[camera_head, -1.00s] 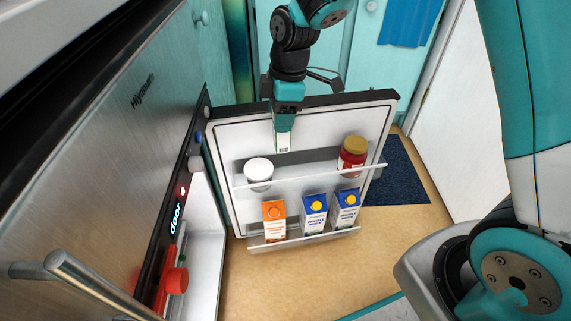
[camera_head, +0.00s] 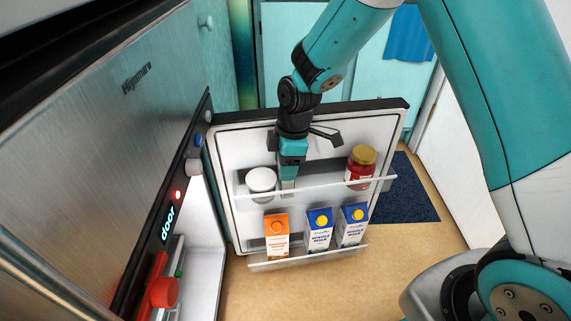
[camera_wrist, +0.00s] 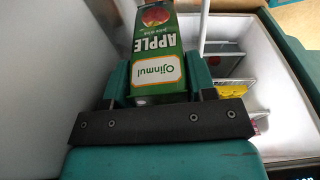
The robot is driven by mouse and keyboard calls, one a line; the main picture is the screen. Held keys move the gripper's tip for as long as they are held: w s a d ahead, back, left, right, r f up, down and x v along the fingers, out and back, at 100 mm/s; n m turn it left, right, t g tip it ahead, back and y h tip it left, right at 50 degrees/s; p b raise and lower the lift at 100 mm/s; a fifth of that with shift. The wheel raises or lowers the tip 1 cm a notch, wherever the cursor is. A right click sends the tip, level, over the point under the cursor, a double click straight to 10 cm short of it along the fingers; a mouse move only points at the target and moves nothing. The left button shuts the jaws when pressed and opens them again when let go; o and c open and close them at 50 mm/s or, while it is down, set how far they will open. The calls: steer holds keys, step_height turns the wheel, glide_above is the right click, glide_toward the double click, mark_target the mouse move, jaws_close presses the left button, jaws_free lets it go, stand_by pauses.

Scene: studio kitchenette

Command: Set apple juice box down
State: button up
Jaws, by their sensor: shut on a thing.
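My gripper (camera_head: 290,170) is shut on the apple juice box, its fingers pointing down at the upper shelf (camera_head: 325,186) of the open fridge door. In the wrist view, the green apple juice box (camera_wrist: 158,50) sits between the two teal fingers (camera_wrist: 158,82), with its "APPLE" print and a red apple picture showing. In the head view only a small pale part of the box (camera_head: 288,186) shows below the fingers, behind the shelf's front rail. I cannot tell whether its bottom touches the shelf.
On the upper shelf, a white-lidded tub (camera_head: 261,180) stands close left of the gripper and a red jar (camera_head: 361,165) stands right. The lower shelf holds an orange carton (camera_head: 277,237) and two blue-topped milk cartons (camera_head: 319,232). Shelf room shows between gripper and jar.

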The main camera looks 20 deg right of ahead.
steer(key=shift+f, duration=0.15)
steer(key=o, duration=1)
steer(key=r+p, duration=0.1)
steer(key=r, duration=0.3)
steer(key=d+r+p, duration=0.1)
steer(key=r+p, duration=0.1)
steer(key=r, duration=0.2)
steer(key=r+p, duration=0.1)
steer(key=r, duration=0.3)
steer(key=shift+s+d+p, duration=0.15)
steer(key=shift+d+p, duration=0.2)
steer(key=s+r+m, duration=0.1)
steer(key=s+r, duration=0.1)
steer(key=s, duration=0.1)
steer(key=s+a+r+m, duration=0.1)
steer(key=s+r, duration=0.2)
steer(key=s+a+r+m+y, duration=0.1)
steer(key=s+r+m, duration=0.1)
steer(key=s+r, duration=0.1)
steer(key=shift+s+a+r, duration=0.25)
steer(key=shift+s, duration=0.3)
steer(key=s+r+m, duration=0.2)
steer(key=s, duration=0.5)
steer(key=s+a+r+m+y, duration=0.1)
steer(key=s+r+m, duration=0.1)
steer(key=s, duration=0.5)
steer(key=shift+s+m, duration=0.3)
steer(key=shift+m, duration=0.3)
